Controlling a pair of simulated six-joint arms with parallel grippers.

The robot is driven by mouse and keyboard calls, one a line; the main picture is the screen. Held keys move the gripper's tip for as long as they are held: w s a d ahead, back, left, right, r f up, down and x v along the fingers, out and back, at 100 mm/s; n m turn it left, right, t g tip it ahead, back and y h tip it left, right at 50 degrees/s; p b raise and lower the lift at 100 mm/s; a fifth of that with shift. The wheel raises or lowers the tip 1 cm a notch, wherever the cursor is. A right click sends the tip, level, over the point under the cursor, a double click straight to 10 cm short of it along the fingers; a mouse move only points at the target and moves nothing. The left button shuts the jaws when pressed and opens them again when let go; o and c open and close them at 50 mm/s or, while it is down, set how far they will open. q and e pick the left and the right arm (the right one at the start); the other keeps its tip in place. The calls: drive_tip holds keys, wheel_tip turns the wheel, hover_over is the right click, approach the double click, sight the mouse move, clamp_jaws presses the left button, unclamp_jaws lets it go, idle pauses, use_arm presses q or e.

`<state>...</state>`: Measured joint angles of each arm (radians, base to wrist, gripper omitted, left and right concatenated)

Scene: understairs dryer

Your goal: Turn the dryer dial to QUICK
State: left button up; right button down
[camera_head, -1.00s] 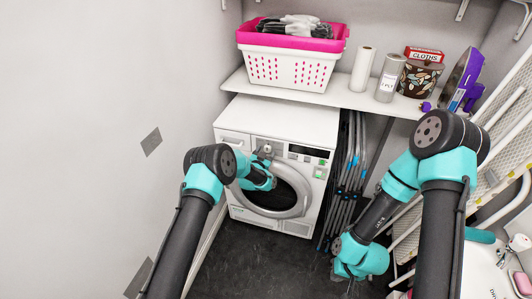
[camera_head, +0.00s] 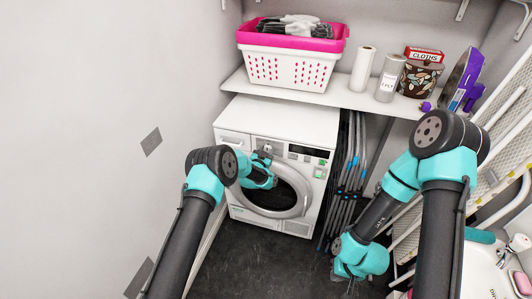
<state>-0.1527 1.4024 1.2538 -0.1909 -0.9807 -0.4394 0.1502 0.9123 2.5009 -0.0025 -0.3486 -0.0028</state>
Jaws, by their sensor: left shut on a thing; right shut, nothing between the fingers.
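The white dryer (camera_head: 232,128) stands on the dark floor below a shelf, its round door (camera_head: 300,190) closed. The dial (camera_head: 267,148) is on the front panel, left of a dark display (camera_head: 308,151), and is partly hidden by my gripper. Its markings are too small to read. My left gripper (camera_head: 264,156) is at the panel, shut on the dial. My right gripper (camera_head: 352,276) hangs low at the right of the dryer, near the floor, shut and empty; its fingertips are hard to make out.
Folded dark poles (camera_head: 350,185) lean just right of the dryer. A ladder-like rack (camera_head: 490,178) stands at right.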

use_arm(q)
drive_tip(key=shift+n, duration=0.4)
drive_tip(key=n, duration=0.3)
drive_tip(key=shift+n+t, duration=0.3)
drive_tip(key=shift+n, duration=2.3)
drive_tip(key=o, duration=0.9)
drive_tip(key=shift+f, duration=0.1)
drive_tip(key=shift+s+a, duration=0.1)
drive_tip(key=shift+s, duration=0.05)
drive_tip(key=v, duration=1.7)
